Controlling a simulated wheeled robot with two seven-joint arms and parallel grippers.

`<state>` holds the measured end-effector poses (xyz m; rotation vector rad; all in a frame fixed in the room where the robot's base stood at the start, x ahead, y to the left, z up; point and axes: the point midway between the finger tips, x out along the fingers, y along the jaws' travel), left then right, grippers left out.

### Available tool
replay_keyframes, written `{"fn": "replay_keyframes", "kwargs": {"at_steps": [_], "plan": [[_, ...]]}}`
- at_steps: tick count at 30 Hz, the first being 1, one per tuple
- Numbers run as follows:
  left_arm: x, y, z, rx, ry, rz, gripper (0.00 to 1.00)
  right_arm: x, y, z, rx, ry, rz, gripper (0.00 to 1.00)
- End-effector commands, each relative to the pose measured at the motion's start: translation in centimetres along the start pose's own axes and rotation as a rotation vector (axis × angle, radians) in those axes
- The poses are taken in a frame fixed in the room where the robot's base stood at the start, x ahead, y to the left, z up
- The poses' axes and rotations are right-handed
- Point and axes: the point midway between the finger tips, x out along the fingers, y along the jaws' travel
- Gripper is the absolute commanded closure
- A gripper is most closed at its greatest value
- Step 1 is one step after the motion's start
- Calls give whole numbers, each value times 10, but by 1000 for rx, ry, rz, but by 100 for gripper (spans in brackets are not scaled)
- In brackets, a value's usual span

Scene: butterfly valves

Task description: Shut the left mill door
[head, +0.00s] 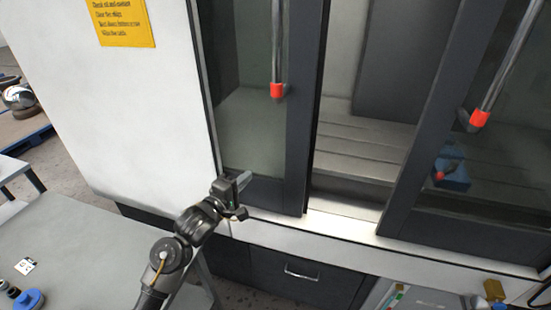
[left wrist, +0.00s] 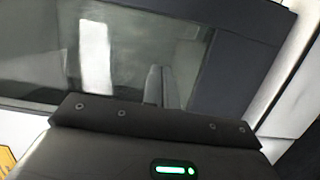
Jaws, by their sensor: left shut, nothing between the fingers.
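The left mill door (head: 298,140) is a dark-framed glass sliding panel with a vertical bar handle (head: 278,45) with red ends. A gap lies between it and the right mill door (head: 405,175), and the pale machine interior shows through. My left gripper (head: 246,179) is shut and empty, in front of the lower glass of the left door, below and left of the handle. Whether it touches the door, I cannot tell. In the left wrist view the door's glass and dark frame (left wrist: 245,55) fill the picture beyond the fingers (left wrist: 160,85). My right gripper is out of view.
The right door has its own bar handle (head: 505,60). A blue vise-like part (head: 452,175) is behind its glass. A grey table (head: 75,240) stands at lower left, and a drawer (head: 300,275) is under the doors. A white machine panel (head: 130,110) is left of the door.

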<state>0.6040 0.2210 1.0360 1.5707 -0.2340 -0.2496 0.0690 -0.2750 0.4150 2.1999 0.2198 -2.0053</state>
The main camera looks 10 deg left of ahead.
Motion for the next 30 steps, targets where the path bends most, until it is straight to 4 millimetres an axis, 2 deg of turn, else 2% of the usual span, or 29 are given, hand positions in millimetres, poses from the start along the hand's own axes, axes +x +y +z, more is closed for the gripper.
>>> {"fn": "replay_keyframes", "kwargs": {"at_steps": [2, 8, 14, 24, 27, 30], "plan": [[-1, 8, 0, -10, -2, 13, 100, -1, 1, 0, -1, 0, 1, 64], [5, 9, 0, -13, -2, 13, 100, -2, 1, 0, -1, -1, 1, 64], [35, 11, 0, -14, -1, 13, 100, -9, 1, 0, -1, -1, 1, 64], [104, 11, 2, -13, -2, 11, 100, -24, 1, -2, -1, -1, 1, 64], [105, 12, 20, -14, -5, 12, 100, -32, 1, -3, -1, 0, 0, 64], [107, 11, 31, -13, -5, 12, 100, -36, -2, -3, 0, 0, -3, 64]]}}
